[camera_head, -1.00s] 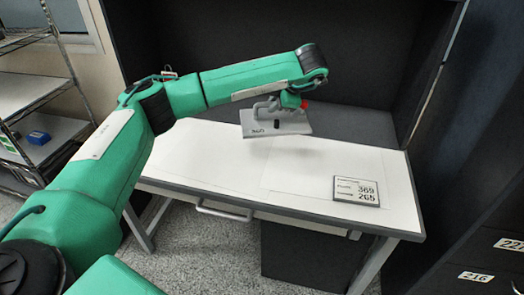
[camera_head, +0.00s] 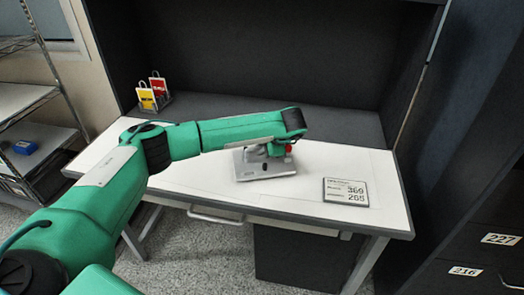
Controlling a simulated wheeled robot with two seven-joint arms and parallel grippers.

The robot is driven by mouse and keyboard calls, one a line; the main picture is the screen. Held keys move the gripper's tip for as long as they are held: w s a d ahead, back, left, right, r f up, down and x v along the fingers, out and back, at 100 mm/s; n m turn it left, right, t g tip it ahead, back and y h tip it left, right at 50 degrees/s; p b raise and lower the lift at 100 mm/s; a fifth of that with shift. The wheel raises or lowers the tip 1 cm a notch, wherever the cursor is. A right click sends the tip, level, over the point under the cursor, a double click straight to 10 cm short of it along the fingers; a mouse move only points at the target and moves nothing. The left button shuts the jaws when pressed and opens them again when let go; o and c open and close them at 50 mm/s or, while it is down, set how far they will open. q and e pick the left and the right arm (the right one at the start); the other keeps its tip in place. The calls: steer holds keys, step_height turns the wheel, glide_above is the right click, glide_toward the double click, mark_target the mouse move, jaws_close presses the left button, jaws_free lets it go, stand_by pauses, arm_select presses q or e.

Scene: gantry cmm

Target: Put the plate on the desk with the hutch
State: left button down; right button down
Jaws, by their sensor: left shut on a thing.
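The grey metal plate (camera_head: 264,169), with a dark slot in its face, is at the middle of the white desk top. It is low, at or just above the surface; I cannot tell whether it touches. My left gripper (camera_head: 270,150) is shut on the plate from above, partly hidden by my green wrist. The desk with the hutch (camera_head: 180,180) has a white top with a grey edge, and dark hutch panels rise behind it. My right gripper is not in view.
A small sign (camera_head: 346,191) lies on the desk right of the plate. A rack with red and yellow tags (camera_head: 152,93) stands at the back left. A wire shelf (camera_head: 40,110) is at the left, dark numbered cabinets (camera_head: 480,215) at the right. The desk's front left is clear.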

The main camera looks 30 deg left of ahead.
arm_select(q)
steer(key=shift+w+f, duration=0.1)
steer(key=shift+f, duration=0.45)
steer(key=c, duration=1.5)
jaws_free()
steer(key=shift+o, duration=0.2)
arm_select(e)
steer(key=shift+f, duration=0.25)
